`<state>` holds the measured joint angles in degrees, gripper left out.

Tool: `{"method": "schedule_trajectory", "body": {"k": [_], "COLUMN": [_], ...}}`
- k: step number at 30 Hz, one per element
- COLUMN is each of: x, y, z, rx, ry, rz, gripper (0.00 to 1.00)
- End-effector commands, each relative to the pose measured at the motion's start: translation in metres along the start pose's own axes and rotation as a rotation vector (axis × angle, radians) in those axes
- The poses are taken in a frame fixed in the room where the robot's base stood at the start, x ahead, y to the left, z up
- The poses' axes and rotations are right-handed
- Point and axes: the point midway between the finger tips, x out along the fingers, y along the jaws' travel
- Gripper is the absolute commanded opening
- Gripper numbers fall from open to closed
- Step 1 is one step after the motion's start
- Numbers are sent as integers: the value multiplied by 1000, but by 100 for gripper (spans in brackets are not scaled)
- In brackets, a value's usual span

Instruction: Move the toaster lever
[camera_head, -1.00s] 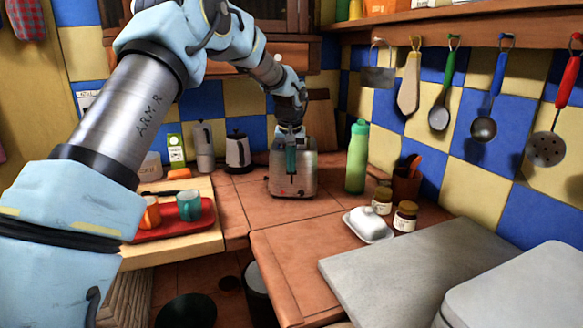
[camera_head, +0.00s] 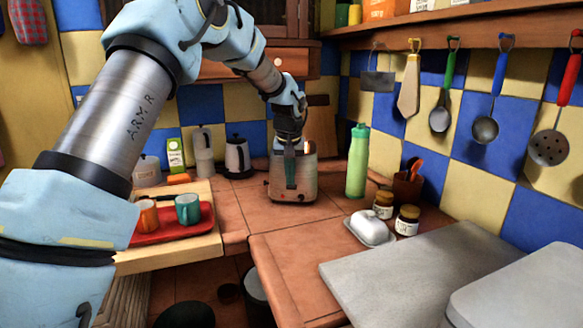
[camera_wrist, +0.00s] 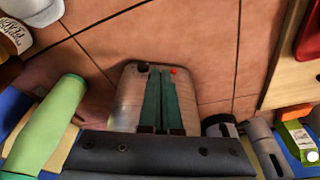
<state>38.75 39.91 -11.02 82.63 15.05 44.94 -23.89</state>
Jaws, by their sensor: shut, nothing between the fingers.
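The metal toaster (camera_head: 307,182) stands upright on the brick counter near the back. My gripper (camera_head: 290,187) is in front of the toaster's near face, fingers pointing down. The green fingers (camera_wrist: 160,72) are together and empty, with tips low on that face between the knob and the button. I cannot make out the lever; the fingers cover the middle of that face. Whether they touch it is unclear.
A green bottle (camera_head: 357,165) stands right of the toaster, and a kettle (camera_head: 237,158) to its left. A red tray (camera_head: 172,233) with two mugs lies at left. A butter dish (camera_head: 369,229) and two jars (camera_head: 407,220) are front right. The counter before the toaster is clear.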

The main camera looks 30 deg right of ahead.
Motion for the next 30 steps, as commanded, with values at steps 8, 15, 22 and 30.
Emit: {"method": "schedule_trajectory", "body": {"k": [8, 15, 22, 30], "x": [-31, -78, -104, -108], "y": [0, 0, 0, 0], "z": [-1, 0, 0, 0], "rx": [1, 0, 0, 0], "ry": [5, 4, 2, 0], "rz": [1, 1, 1, 0], "gripper": [0, 0, 0, 0]}}
